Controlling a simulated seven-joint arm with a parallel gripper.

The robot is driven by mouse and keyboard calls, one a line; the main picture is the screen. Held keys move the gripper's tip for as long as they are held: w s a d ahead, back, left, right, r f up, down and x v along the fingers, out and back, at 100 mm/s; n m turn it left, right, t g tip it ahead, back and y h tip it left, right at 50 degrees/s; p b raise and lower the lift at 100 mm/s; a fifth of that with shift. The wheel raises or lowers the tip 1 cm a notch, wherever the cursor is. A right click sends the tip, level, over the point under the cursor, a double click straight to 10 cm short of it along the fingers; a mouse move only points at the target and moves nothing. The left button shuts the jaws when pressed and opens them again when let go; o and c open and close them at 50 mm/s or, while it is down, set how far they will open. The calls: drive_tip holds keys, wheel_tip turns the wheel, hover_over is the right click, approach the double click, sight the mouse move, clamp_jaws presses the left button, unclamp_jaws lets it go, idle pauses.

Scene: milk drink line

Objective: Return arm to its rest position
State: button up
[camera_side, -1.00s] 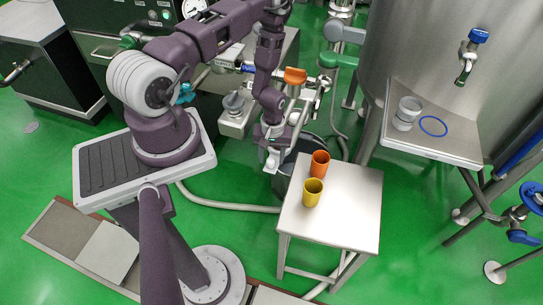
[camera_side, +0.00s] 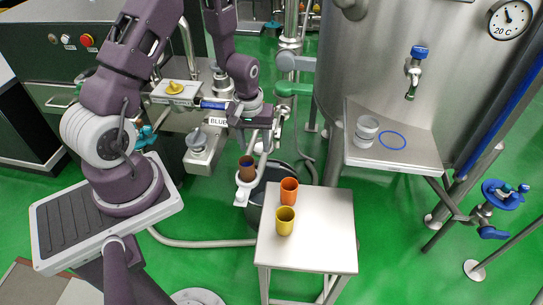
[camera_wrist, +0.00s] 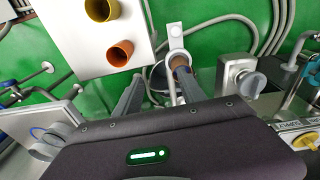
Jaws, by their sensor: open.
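My arm spans the upper left of the side view. My gripper (camera_side: 255,140) is open, above a brown cup (camera_side: 247,168) on a pale bracket (camera_side: 241,196). In the wrist view, my gripper's fingers (camera_wrist: 160,76) stand apart. The brown cup (camera_wrist: 179,62) and bracket (camera_wrist: 176,34) show beyond them, close to the right finger in the picture. I see nothing held. Whether a finger touches the cup is unclear.
An orange cup (camera_side: 289,190) and a yellow cup (camera_side: 285,220) stand on a small metal table (camera_side: 322,230). Valves and pipes crowd my gripper. A tank shelf (camera_side: 368,156) at right holds clear cups (camera_side: 367,132) and a blue ring (camera_side: 392,140). Green floor is open at front.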

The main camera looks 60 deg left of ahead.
drive_tip(key=d+r+m+t, duration=0.1)
drive_tip(key=d+r+m, duration=0.1)
drive_tip(key=r, duration=0.5)
drive_tip(key=d+r+m+t, duration=0.1)
drive_tip(key=d+r, duration=0.2)
drive_tip(key=r, duration=0.4)
drive_tip(key=s+d+r+m+t, duration=0.1)
drive_tip(key=s+d+r+m, duration=0.2)
drive_tip(key=s+r, duration=0.5)
drive_tip(key=s+d+r+m+t, duration=0.1)
drive_tip(key=s+d+r+m, duration=0.2)
drive_tip(key=s+d+r, duration=0.2)
drive_tip(key=s+r, duration=0.3)
drive_tip(key=s, duration=0.1)
drive_tip(key=shift+s+m+t+h, duration=0.15)
drive_tip(key=shift+m+t+h, duration=0.15)
drive_tip(key=shift+t, duration=0.1)
